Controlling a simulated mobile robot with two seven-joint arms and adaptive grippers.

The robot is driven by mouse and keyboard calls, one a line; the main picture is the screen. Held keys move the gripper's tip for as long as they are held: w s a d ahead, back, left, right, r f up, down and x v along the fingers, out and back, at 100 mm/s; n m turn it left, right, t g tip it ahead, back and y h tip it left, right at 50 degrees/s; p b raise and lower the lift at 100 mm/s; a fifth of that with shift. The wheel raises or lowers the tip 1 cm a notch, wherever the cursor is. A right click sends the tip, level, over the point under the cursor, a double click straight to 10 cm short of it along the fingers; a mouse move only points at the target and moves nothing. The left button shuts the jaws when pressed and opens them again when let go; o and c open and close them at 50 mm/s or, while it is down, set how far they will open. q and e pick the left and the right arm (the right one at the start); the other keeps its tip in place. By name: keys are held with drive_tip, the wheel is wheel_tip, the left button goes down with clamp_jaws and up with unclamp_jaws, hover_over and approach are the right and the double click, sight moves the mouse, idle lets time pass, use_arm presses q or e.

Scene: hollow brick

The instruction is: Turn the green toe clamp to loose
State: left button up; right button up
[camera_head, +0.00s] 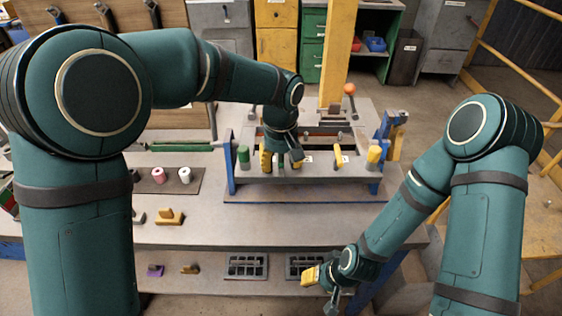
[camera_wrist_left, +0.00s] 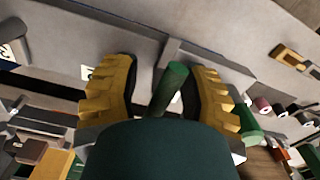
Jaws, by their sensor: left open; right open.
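The green toe clamp (camera_wrist_left: 172,85) shows in the left wrist view as a green handle standing between the two yellow fingers of my left gripper (camera_wrist_left: 163,68). The fingers are spread, one on each side, with a visible gap on the left; the handle sits closer to the right finger. In the head view my left gripper (camera_head: 280,160) is over the front of the fixture (camera_head: 312,176) and mostly hides the green clamp. A yellow toe clamp (camera_head: 339,156) stands farther right on the fixture. My right gripper (camera_head: 318,277) is open and low, at the bench's front right.
A green cylinder (camera_head: 243,156) and a yellow cylinder (camera_head: 374,155) stand at the fixture's ends. Two spools, pink (camera_head: 158,175) and white (camera_head: 184,175), sit on a dark mat at left. The bench front middle is clear.

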use_arm(q)
clamp_jaws()
drive_tip(key=shift+m, duration=0.3)
use_arm(e)
drive_tip(key=shift+r, duration=0.2)
use_arm(q)
drive_tip(key=m+p, duration=0.2)
drive_tip(key=m, duration=0.1)
drive_tip(key=shift+r, duration=0.15)
drive_tip(key=m+p, duration=0.2)
drive_tip(key=m, duration=0.3)
drive_tip(key=m+p, duration=0.2)
drive_tip(key=m, duration=0.4)
drive_tip(key=shift+d+m+p, duration=0.1)
drive_tip(key=shift+m+p, duration=0.6)
drive_tip(key=shift+m, duration=0.9)
use_arm(e)
wheel_tip(320, 180, up, 7)
drive_tip(key=w, duration=0.2)
drive_tip(key=shift+d+t, duration=0.2)
drive_tip(key=shift+t, duration=0.1)
